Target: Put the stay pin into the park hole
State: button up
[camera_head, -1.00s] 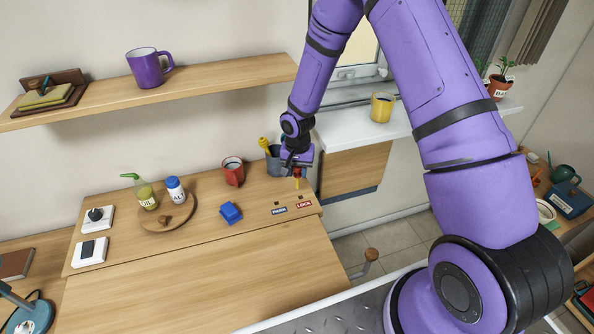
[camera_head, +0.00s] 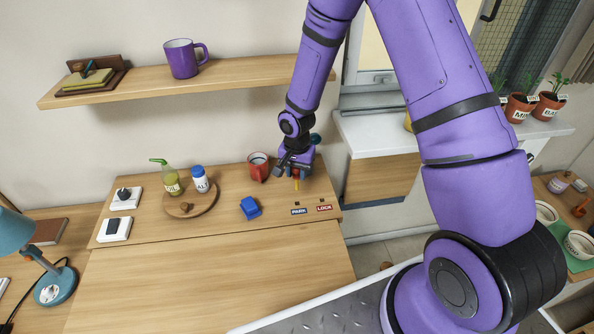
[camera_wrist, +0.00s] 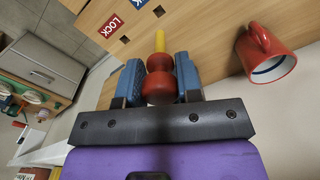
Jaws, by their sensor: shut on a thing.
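The stay pin (camera_wrist: 160,72) has a red, rounded double knob and a yellow shaft. My gripper (camera_wrist: 160,82) is shut on the knob between its blue finger pads. The shaft points away from the jaws towards the wooden board. In the head view, my gripper (camera_head: 294,172) holds the pin (camera_head: 296,184) behind the PARK label (camera_head: 299,211). The park hole (camera_head: 297,201) is a small dark spot just behind that label. The lock hole (camera_wrist: 125,39) is beside the LOCK label (camera_wrist: 110,26). The shaft tip appears clear of both holes.
A red mug (camera_head: 258,167) stands close to the left of my gripper. A blue block (camera_head: 250,207), a round tray (camera_head: 202,204) with two bottles, and two switches lie further left. A shelf (camera_head: 120,86) hangs above. The hob lid (camera_head: 210,285) in front is clear.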

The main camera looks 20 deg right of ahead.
aim_at(297, 184)
jog(key=shift+f, duration=2.8)
jog(key=shift+f, duration=3.45)
jog(key=o, duration=1)
jog(key=shift+r, duration=0.15)
notch_tip(297, 184, up, 11)
jog(key=shift+f, duration=0.2)
